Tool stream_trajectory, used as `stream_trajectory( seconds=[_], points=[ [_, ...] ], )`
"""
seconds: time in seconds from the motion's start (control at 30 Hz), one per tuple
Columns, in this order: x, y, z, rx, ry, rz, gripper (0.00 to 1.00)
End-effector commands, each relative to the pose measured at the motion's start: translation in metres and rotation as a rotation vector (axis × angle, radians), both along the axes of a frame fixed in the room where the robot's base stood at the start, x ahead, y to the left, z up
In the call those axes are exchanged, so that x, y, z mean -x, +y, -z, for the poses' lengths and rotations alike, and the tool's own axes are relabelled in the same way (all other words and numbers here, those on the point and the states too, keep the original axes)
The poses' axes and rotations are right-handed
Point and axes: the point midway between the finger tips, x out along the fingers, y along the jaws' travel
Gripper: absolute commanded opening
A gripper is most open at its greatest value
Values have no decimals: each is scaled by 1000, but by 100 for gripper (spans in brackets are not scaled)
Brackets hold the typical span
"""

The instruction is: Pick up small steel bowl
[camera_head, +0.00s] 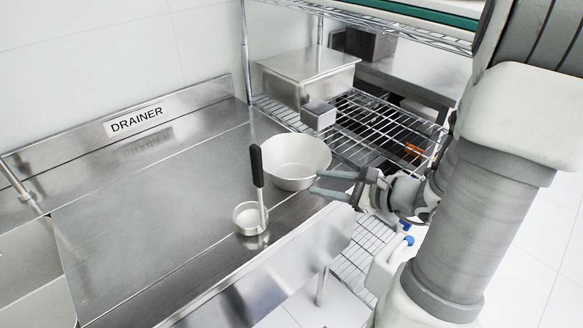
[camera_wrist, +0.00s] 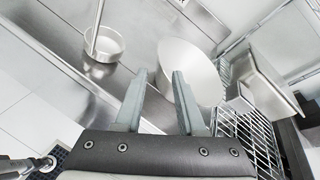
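The small steel bowl (camera_head: 294,158) is a light, wide-rimmed bowl standing upright on the steel drainer at its right end. In the wrist view the bowl (camera_wrist: 198,68) lies ahead, and its left edge shows between my fingertips. The right finger covers part of it. My gripper (camera_head: 315,182) is open and empty, at the bowl's right front side, with its fingers pointing left. In the wrist view my gripper (camera_wrist: 159,75) has its two fingers clearly apart. I cannot tell whether a finger touches the bowl.
A steel ladle (camera_head: 248,218) with an upright black handle stands left of the bowl, near the drainer's front edge. A wire shelf (camera_head: 375,117) with a lidded steel container (camera_head: 305,75) and a small grey block (camera_head: 318,115) is behind. The drainer's left part (camera_head: 140,220) is clear.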

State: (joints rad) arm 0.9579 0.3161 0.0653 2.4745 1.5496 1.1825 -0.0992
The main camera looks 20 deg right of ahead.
Motion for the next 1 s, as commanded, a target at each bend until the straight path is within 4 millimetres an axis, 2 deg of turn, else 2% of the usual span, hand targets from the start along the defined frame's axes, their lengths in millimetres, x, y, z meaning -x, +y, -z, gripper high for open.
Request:
stream_trajectory(
  seconds=[0.1,0.3,0.57,0.83,1.0],
  points=[
    [-22,15,12,-1,0,-6,39],
    [-53,34,25,-1,1,-6,39],
    [-69,43,32,1,2,-2,39],
    [-99,60,49,1,1,-5,39],
    [-108,66,51,2,1,-3,39]
  ],
)
